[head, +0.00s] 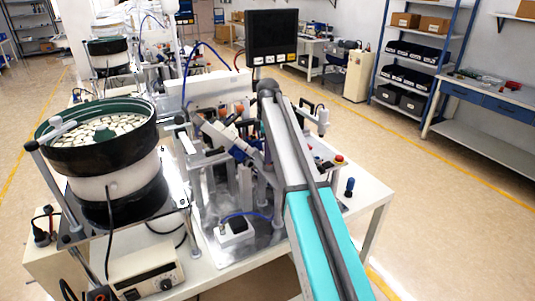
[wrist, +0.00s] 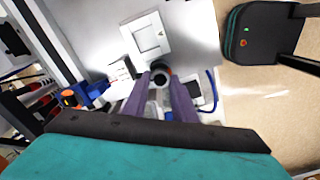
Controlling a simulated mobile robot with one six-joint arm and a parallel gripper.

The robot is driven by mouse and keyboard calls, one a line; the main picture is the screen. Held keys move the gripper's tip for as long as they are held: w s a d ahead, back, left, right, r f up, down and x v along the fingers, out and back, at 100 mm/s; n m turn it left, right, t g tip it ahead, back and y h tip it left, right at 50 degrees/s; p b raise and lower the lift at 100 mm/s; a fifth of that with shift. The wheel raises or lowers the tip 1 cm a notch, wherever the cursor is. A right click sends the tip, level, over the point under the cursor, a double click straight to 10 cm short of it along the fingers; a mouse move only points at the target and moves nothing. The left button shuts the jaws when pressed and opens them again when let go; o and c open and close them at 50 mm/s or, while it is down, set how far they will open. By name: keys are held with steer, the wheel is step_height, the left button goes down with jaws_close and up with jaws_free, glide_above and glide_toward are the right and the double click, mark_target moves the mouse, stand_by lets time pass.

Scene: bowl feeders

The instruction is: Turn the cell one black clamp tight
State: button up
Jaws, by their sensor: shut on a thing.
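In the wrist view, the two purple-grey fingers of my gripper (wrist: 162,84) reach up from the bottom centre. They are closed around a small round black part, which looks like the black clamp (wrist: 161,70); a pale round end shows at its middle. The fingers hide its sides and whatever is below it. A bright metal plate (wrist: 195,35) lies beyond it. In the head view, my arm crosses the right side of the cell, and I cannot make out the fingertips or the clamp among the crowded fixtures. How tight the clamp is cannot be told.
A bowl feeder (head: 95,125) full of pale parts stands left of the fixtures, with a controller box (head: 147,272) in front. A monitor (head: 272,36) stands behind. In the wrist view, a white square fixture (wrist: 147,38) and a blue part (wrist: 90,92) are near my fingers.

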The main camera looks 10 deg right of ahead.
steer(key=m, duration=0.6)
steer(key=shift+m, duration=0.3)
steer(key=m, duration=0.5)
steer(key=shift+m, duration=0.3)
steer(key=o, duration=1)
steer(key=shift+o, duration=0.2)
steer(key=shift+r+p, duration=1.9)
steer(key=shift+r, duration=1.85)
